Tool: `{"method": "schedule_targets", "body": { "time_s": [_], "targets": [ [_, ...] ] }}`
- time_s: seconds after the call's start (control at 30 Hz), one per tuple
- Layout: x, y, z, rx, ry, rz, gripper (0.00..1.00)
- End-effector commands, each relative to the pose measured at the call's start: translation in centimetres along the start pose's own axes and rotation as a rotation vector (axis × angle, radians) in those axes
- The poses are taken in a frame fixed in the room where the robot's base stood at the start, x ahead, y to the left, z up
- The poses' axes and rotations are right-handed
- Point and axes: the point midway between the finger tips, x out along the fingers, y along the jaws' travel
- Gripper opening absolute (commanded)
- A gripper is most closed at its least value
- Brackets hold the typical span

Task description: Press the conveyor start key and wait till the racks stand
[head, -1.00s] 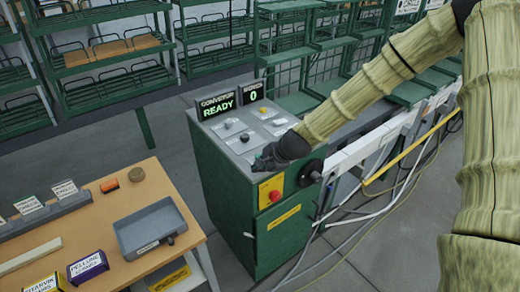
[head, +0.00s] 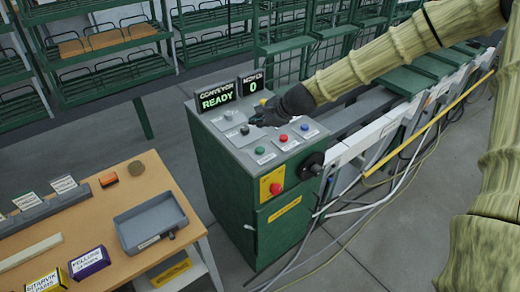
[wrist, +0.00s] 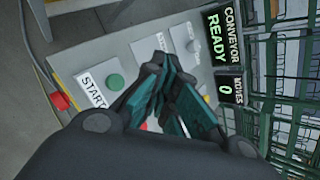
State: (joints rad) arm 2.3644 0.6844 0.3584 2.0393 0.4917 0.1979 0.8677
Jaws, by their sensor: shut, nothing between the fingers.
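The green start key (head: 260,150) sits at the front left of the sloped panel on the green control cabinet (head: 235,185). It also shows in the wrist view beside its START label (wrist: 115,82). My gripper (head: 258,117) is shut and empty, over the panel behind the start key, apart from it. In the wrist view its dark teal fingers (wrist: 168,75) are closed together to the right of the key. The conveyor display (head: 215,98) reads READY and the moves display (head: 252,85) reads 0. The racks (head: 100,45) are green wire shelves at the back.
A red key (head: 283,138) and a blue key (head: 304,127) sit right of the start key. A red stop button (head: 276,188) on a yellow plate and a black handwheel (head: 312,163) are on the cabinet's front. A wooden table (head: 100,215) with a grey tray stands left.

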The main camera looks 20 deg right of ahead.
Motion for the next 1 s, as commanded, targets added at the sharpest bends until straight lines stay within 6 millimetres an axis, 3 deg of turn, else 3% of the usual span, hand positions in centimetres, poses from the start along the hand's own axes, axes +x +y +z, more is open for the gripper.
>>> {"method": "schedule_targets", "body": {
  "time_s": [0.7,1.0],
  "targets": [
    [5.2,3.8,-3.6,-0.001,-0.001,0.002,0.00],
    [6.1,4.4,-4.2,-0.003,-0.001,0.002,0.00]
  ]
}}
